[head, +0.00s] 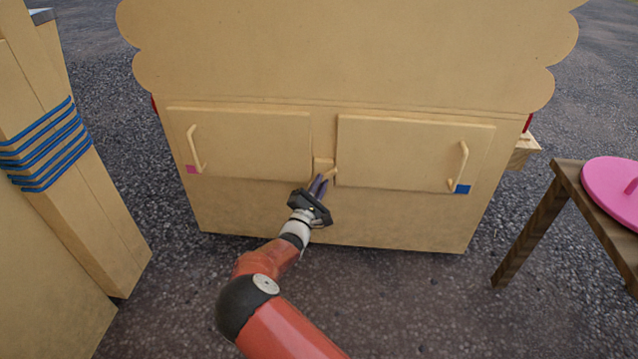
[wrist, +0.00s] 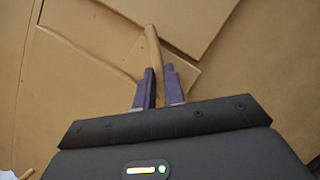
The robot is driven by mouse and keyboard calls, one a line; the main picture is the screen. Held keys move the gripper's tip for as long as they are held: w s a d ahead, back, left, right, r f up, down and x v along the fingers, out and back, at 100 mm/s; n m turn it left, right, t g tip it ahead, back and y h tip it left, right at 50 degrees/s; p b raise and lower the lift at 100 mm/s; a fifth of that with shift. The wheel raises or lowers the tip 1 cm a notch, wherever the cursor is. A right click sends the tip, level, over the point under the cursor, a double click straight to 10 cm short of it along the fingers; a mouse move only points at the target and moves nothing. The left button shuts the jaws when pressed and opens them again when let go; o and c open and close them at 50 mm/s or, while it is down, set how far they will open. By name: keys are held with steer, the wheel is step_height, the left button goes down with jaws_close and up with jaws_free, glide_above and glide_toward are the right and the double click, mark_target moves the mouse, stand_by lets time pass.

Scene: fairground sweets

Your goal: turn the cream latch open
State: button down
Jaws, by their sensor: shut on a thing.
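The cream latch (head: 328,172) is a small bar on the cart front, in the gap between two cream doors. In the wrist view the latch bar (wrist: 152,45) runs up from between the fingers and lies slightly tilted. My gripper (head: 319,184) reaches up to it from below, and its purple fingers (wrist: 158,88) are shut on the bar, one on each side. The fingers and gripper body hide the lower part of the bar. The left door (head: 250,143) and the right door (head: 400,155) both look closed.
A wooden table (head: 566,175) with a pink lid stands right. A cream post with blue cord (head: 50,150) stands left.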

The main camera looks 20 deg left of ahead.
steer(key=shift+d+f+n+t+y+p, duration=0.15)
steer(key=shift+n+y+p, duration=0.85)
steer(key=shift+n, duration=1.15)
steer(key=shift+d+n+t+y+p, duration=0.1)
steer(key=shift+n+y+p, duration=0.85)
steer(key=shift+n, duration=1.25)
steer(key=shift+d+f+n+t+y+p, duration=0.15)
steer(key=shift+n+y+p, duration=0.8)
steer(key=shift+n, duration=1.2)
steer(key=shift+r+n+y, duration=0.1)
steer(key=shift+n+y, duration=0.2)
steer(key=c, duration=1.5)
jaws_free()
steer(key=v, duration=0.7)
steer(key=shift+s+p, duration=0.3)
steer(key=shift+d, duration=0.1)
